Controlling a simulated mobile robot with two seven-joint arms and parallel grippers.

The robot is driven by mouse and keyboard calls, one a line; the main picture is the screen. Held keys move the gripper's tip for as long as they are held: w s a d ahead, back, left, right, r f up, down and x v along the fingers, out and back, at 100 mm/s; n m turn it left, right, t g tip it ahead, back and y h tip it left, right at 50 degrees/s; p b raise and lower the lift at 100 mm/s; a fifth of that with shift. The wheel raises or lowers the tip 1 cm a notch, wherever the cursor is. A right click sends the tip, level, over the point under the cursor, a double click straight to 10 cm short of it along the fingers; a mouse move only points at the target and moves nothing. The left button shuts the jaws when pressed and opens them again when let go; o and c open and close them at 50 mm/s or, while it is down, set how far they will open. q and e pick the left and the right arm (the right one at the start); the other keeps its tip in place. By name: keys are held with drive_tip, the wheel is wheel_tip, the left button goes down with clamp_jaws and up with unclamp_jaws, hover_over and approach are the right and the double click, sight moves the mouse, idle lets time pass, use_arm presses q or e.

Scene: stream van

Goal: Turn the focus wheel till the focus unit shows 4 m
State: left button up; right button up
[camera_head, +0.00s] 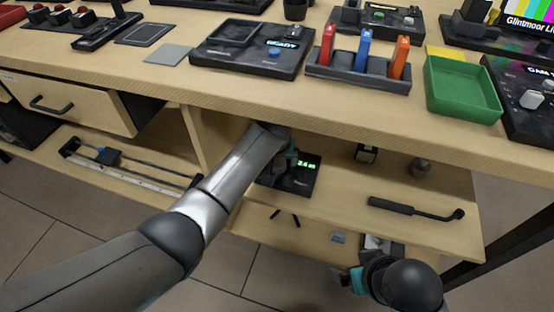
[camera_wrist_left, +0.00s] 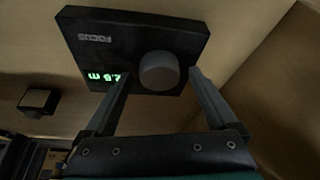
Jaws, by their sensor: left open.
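The focus unit (camera_head: 303,177) is a black box on the shelf under the table, with a lit green readout that appears to read 2.6 m. In the left wrist view the focus unit (camera_wrist_left: 110,22) shows upside down, with its round grey focus wheel (camera_wrist_left: 159,71). My left gripper (camera_wrist_left: 158,79) is open, with one finger on each side of the wheel; contact is not clear. In the head view my left gripper (camera_head: 287,158) reaches under the tabletop, and the wheel is hidden. My right gripper (camera_head: 352,279) is low at the bottom right, its fingers unclear.
The tabletop edge (camera_head: 330,105) overhangs the shelf. A black-handled tool (camera_head: 415,209) lies on the shelf to the right, and a small dark block (camera_head: 366,153) stands behind. A slider rail (camera_head: 130,165) lies on the left. An upright wooden panel (camera_wrist_left: 270,80) stands beside the unit.

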use_arm(q)
drive_tip(key=c, duration=1.3)
drive_tip(key=shift+c, duration=0.4)
drive_tip(key=m+h+p, duration=0.1)
drive_tip(key=m+p, duration=0.1)
drive_tip(key=p, duration=0.1)
drive_tip(key=shift+a+r+m+p, duration=0.1)
drive_tip(key=shift+r+m+p, duration=0.05)
drive_tip(key=shift+m+p, duration=0.2)
drive_tip(key=shift+m, duration=0.65)
use_arm(e)
wheel_tip(320, 180, down, 9)
drive_tip(key=s+g, duration=0.1)
drive_tip(key=shift+s+r+g, duration=0.15)
drive_tip(key=shift+s+g, duration=0.15)
drive_tip(key=shift+s, duration=0.05)
drive_tip(key=shift+d, duration=0.1)
use_arm(q)
drive_tip(key=o, duration=1.4)
drive_tip(key=shift+g, duration=0.3)
drive_tip(key=shift+p, duration=0.4)
use_arm(e)
drive_tip(key=shift+r, duration=0.15)
